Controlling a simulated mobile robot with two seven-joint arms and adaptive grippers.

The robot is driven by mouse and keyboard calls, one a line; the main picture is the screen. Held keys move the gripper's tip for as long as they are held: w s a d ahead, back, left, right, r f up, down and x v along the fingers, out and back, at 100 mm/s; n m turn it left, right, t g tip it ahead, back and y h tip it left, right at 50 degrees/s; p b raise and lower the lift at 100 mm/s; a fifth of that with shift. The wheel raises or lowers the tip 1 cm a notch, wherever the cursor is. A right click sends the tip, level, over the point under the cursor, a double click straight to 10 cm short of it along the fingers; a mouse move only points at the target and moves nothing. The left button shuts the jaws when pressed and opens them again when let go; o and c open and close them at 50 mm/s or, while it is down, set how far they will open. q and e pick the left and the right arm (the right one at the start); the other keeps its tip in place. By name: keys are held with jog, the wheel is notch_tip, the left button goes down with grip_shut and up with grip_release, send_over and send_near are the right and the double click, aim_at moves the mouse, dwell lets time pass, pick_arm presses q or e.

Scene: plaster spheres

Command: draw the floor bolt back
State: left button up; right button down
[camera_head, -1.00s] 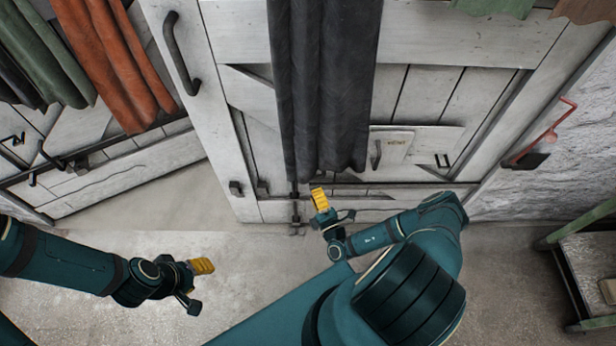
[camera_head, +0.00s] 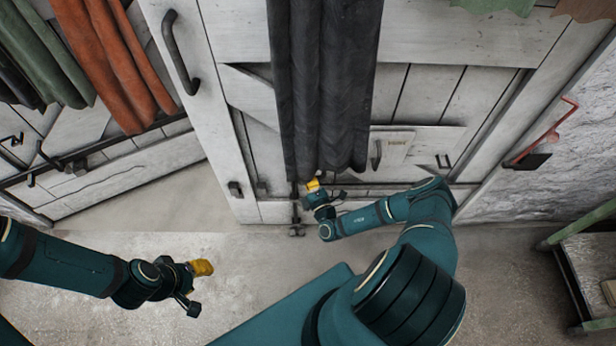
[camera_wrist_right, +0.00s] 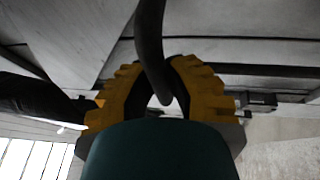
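The floor bolt (camera_head: 296,215) is a dark upright rod with brackets low on the pale plank door, near the floor. The hanging dark grey cloth ends just above it. My right gripper (camera_head: 312,184) is beside the top of the bolt, below the cloth's edge. In the right wrist view a dark rod (camera_wrist_right: 151,50) comes down between the yellow fingers of my right gripper (camera_wrist_right: 160,72), its rounded end showing between them. Whether both fingers press on it I cannot tell. My left gripper (camera_head: 201,268) is over bare floor, apart from everything; its fingers overlap in view.
The door (camera_head: 235,130) has a dark pull handle (camera_head: 181,58) at upper left. Orange (camera_head: 110,65) and green cloths hang at left. A red-handled lever (camera_head: 540,143) is on the right wall. A green-framed stand (camera_head: 580,265) stands at right. The floor before the door is clear.

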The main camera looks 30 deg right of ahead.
jog(key=shift+r+p, duration=1)
jog(key=shift+r, duration=0.5)
jog(key=shift+w+d+f, duration=0.1)
jog(key=shift+w, duration=0.05)
jog(key=c, duration=0.9)
grip_release()
jog(key=shift+c, duration=0.2)
jog(key=shift+f, duration=0.1)
